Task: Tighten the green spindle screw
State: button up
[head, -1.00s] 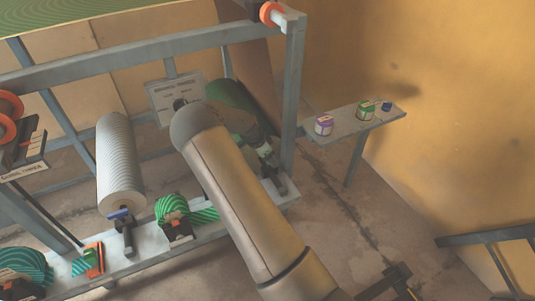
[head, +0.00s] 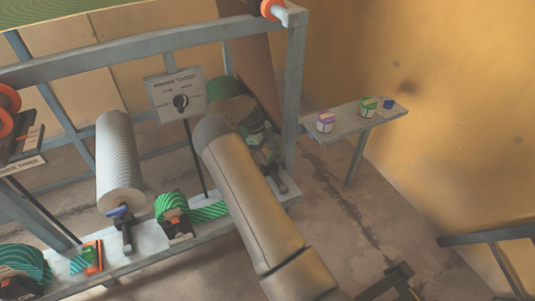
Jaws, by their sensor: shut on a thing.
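A dark green roll (head: 262,112) is mounted at the right end of the lower rail, mostly covered by my arm. Its spindle end, with a dark bracket (head: 281,186) below, faces the camera. My gripper (head: 268,157) is at this spindle end, small and partly hidden behind my arm. It is shut on the green spindle screw, of which almost nothing can be made out. How far the screw is turned cannot be seen.
A white roll (head: 120,165) with a blue screw (head: 118,211) stands to the left. A dial panel (head: 178,93) is behind my arm. A green striped roll (head: 172,203) sits on the lower rail. A small shelf (head: 350,131) with jars is at the right. A grey post (head: 294,95) stands close beside my gripper.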

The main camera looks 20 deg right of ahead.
jog(key=m+y, duration=0.1)
jog(key=m, duration=0.2)
jog(key=m+g+y+b, duration=0.1)
jog(key=m, duration=0.2)
jog(key=shift+w+d+f, duration=0.1)
jog(key=shift+w+d, duration=0.05)
jog(key=shift+d, duration=0.05)
jog(key=shift+m, duration=0.3)
jog(key=o, duration=0.7)
jog(key=d+p+v, duration=0.1)
jog(key=p+v, duration=0.1)
jog(key=v, duration=1)
jog(key=shift+a+p, duration=0.3)
jog(key=shift+p, duration=0.1)
